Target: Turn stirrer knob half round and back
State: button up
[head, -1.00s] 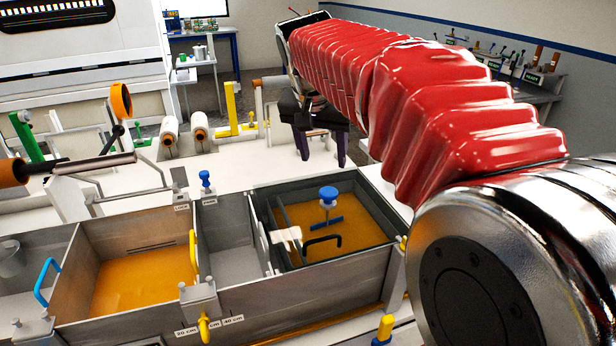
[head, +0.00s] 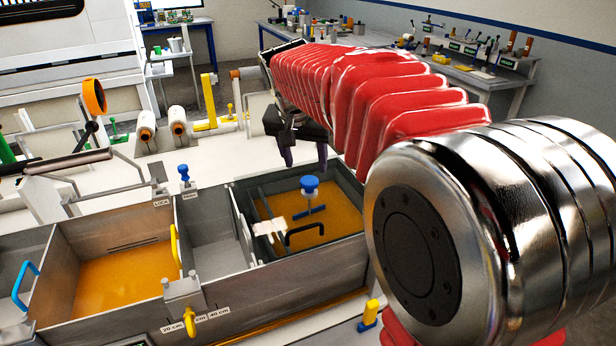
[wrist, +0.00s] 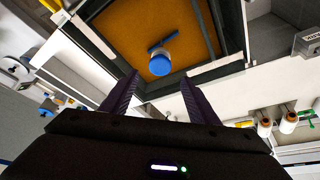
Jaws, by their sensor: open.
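The blue stirrer knob (head: 309,184) stands upright on a pale shaft over the orange resin in the right-hand bath (head: 352,254). A blue crossbar (head: 308,214) shows below it. My gripper (head: 305,160) hangs open and empty above the far edge of that bath, behind the knob. In the wrist view the knob (wrist: 160,64) lies beyond the open fingertips (wrist: 160,84), near the middle, apart from them. The crossbar (wrist: 161,44) runs slantwise beside it.
A black handle (head: 304,236) stands in the right bath near the knob. A yellow handle (head: 175,246) and small blue knob (head: 184,173) sit left. White rolls (head: 146,131) stand behind. The bath walls rise around the resin.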

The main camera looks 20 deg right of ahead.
aim_at(309, 180)
jog(key=x, duration=0.7)
jog(key=shift+c, duration=0.6)
jog(key=c, duration=0.9)
